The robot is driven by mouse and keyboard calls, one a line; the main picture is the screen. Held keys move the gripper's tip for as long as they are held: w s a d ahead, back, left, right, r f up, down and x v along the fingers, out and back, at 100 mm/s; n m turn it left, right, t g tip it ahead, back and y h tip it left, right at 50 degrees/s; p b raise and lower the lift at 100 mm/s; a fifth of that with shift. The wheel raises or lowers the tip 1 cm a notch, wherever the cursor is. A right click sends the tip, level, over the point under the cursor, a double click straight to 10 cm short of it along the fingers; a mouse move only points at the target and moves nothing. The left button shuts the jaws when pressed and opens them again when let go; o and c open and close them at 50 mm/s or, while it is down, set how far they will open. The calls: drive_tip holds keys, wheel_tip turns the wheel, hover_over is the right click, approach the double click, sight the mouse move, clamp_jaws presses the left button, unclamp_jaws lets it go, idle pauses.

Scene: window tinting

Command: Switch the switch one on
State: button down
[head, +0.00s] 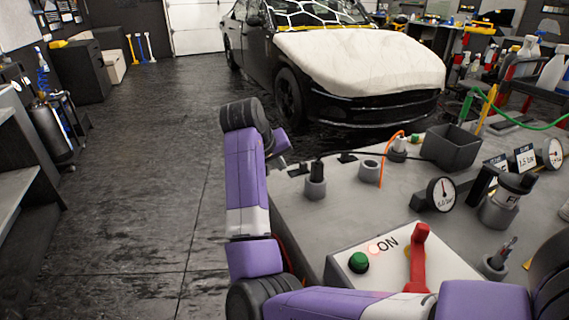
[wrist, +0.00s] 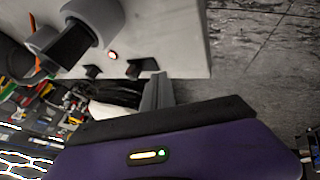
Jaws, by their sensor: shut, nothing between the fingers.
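A control panel (head: 345,270) at the table's near edge carries a green button (head: 358,262), a lit red lamp, the word ON and a red lever (head: 418,262) standing upright. Two small dark switch-like pieces sit near the far table edge, one on the left (head: 300,169) and one further right (head: 347,157). Two such pieces (wrist: 95,71) also show in the wrist view, with a small glowing lamp (wrist: 112,55) beside them. I cannot tell which is switch one. My gripper (wrist: 157,90) is shut and empty, near that table edge; in the head view the arm mostly hides it.
The grey table (head: 320,225) holds cylindrical holders (head: 315,187), a dark bin (head: 452,147), gauges (head: 441,195) and bottles. A black car (head: 262,55) with a covered hood stands behind it. The floor (head: 140,170) to the left is open.

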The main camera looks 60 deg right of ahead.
drive_tip(key=v, duration=0.8)
idle(0.4)
